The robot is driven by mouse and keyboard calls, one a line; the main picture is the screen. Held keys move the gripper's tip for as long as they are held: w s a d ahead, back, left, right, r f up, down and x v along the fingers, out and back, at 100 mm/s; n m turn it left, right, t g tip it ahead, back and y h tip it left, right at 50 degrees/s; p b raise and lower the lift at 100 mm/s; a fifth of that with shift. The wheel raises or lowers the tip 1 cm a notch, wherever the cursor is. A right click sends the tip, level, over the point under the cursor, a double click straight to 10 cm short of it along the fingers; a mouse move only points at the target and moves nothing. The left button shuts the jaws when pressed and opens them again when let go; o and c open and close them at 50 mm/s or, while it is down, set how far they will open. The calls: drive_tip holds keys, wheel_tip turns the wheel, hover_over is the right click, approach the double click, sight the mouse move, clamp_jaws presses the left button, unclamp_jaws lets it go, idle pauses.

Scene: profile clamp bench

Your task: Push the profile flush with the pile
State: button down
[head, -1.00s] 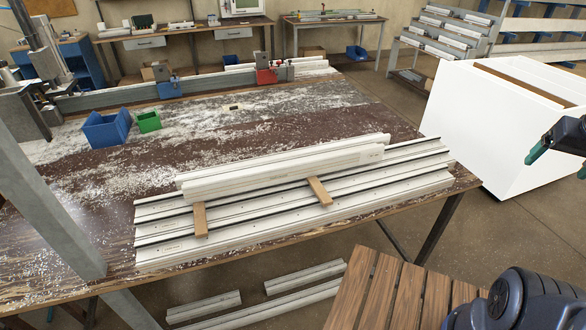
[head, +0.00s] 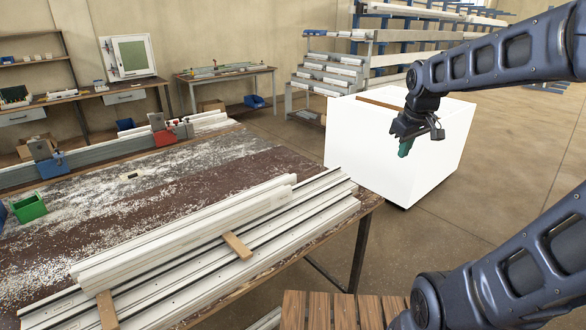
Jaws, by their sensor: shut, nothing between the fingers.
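The pile of long white profiles (head: 235,278) lies on the near part of the bench. Two wooden battens (head: 237,246) lie across it. On the battens and toward the back lie further white profiles (head: 185,232), side by side or stacked; I cannot tell which one is the task's profile. Their right ends stop left of the right ends of the lower profiles. My gripper (head: 404,150) is in the air to the right of the bench, in front of the white box-shaped cart. Its green fingertips point down, shut and empty, well apart from the pile.
The white cart (head: 398,150) stands beyond the bench's right end. A green bin (head: 29,207) and clamps, one blue (head: 52,165) and one red (head: 163,136), are on the bench. A slatted wooden surface (head: 340,312) is at the bottom. Floor at right is free.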

drive_tip(key=w+a+f+n+g, duration=0.1)
drive_tip(key=w+a+f+n, duration=0.5)
drive_tip(key=w+a+n, duration=0.35)
drive_tip(key=w+a+f+n+g, duration=0.2)
drive_tip(key=w+a+f+n, duration=0.35)
drive_tip(key=w+a, duration=0.55)
drive_tip(key=shift+w+a+f+n+g, duration=0.1)
drive_tip(key=shift+w+a+f+n, duration=0.25)
drive_tip(key=shift+a+f+n, duration=1.25)
drive_tip(key=shift+w+a+f+n+g, duration=0.1)
drive_tip(key=shift+w+a+f+n, duration=0.2)
drive_tip(key=shift+a+f, duration=2.5)
drive_tip(key=shift+w+a+f+n+g, duration=0.1)
drive_tip(key=shift+w+a+f+n, duration=0.65)
drive_tip(key=shift+f, duration=2.4)
drive_tip(key=shift+s+a, duration=7.15)
drive_tip(key=shift+a, duration=0.2)
drive_tip(key=shift+s+a, duration=0.4)
